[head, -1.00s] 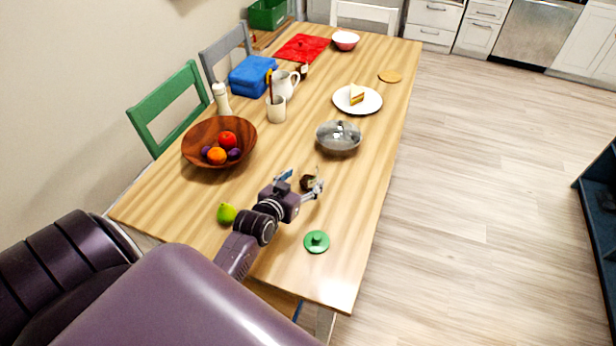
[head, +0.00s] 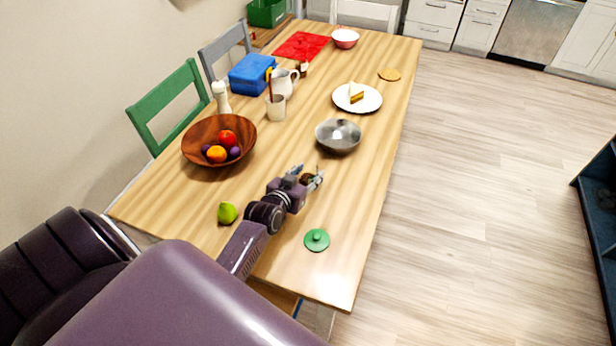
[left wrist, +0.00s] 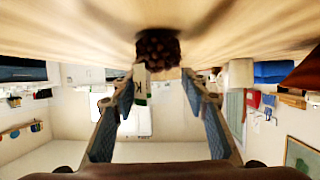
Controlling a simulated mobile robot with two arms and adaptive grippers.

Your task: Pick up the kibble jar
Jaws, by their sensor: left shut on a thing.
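The kibble jar (head: 307,179) is a small clear jar with dark brown kibble, at the near part of the wooden table. My left gripper (head: 309,177) is shut on it, and its fingers partly hide it in the head view. In the left wrist view the kibble in the jar (left wrist: 158,50) shows beyond the two blue-padded fingers of the left gripper (left wrist: 162,88), with part of a pale label between them. I cannot tell whether the jar touches the table. My right gripper is in neither view.
On the table (head: 200,215), a green lid (head: 317,240) lies near the right edge and a green fruit (head: 227,213) left of my arm. A metal bowl (head: 338,137) stands just beyond the gripper. A wooden fruit bowl (head: 195,150) is at the left.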

